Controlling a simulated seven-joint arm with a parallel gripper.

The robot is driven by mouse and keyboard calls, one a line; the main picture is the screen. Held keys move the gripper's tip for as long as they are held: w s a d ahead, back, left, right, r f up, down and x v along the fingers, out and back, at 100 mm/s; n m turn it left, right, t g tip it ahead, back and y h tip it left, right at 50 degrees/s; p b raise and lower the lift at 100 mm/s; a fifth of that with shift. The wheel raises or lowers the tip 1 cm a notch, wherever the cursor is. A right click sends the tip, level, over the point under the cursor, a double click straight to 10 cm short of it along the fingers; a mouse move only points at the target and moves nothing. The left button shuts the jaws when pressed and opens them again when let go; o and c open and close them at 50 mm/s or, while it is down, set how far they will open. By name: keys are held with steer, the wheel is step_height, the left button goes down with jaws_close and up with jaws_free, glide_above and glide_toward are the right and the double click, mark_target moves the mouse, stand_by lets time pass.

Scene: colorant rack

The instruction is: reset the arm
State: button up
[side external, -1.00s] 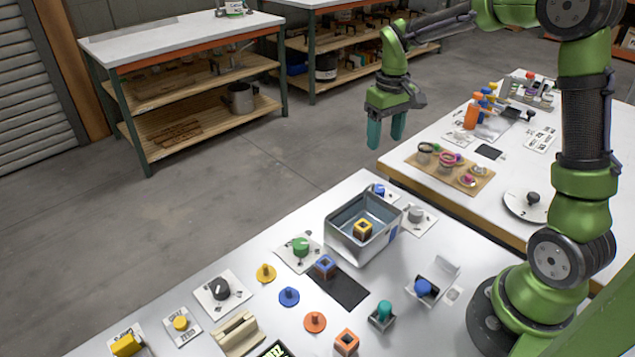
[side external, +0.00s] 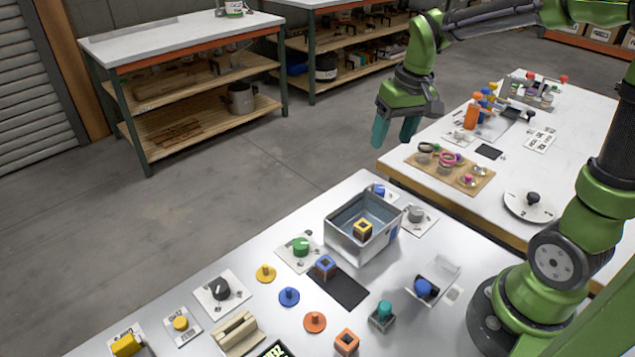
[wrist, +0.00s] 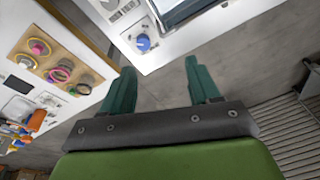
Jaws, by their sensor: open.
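My arm is green and black, and my gripper (side external: 396,132) has two teal fingers. It hangs in the air above the gap and floor behind the front table, left of the back table's corner. The fingers point down in the side view. In the wrist view my gripper (wrist: 160,90) has its fingers apart, with only grey floor between them. It is open and empty, touching nothing.
The front table (side external: 230,330) holds a metal bin (side external: 350,243) with a yellow block (side external: 363,229), knobs, pegs and a black mat (side external: 345,290). The back table (side external: 570,150) carries a wooden board (side external: 425,163) and an orange bottle (side external: 471,117). Air around my gripper is clear.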

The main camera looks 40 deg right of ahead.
steer(key=s+a+r+t+y, duration=0.1)
steer(key=s+a+r+t, duration=0.4)
steer(key=s+a, duration=0.3)
steer(key=shift+s+a+y, duration=0.3)
steer(key=shift+s+a, duration=0.05)
steer(key=shift+s, duration=1.35)
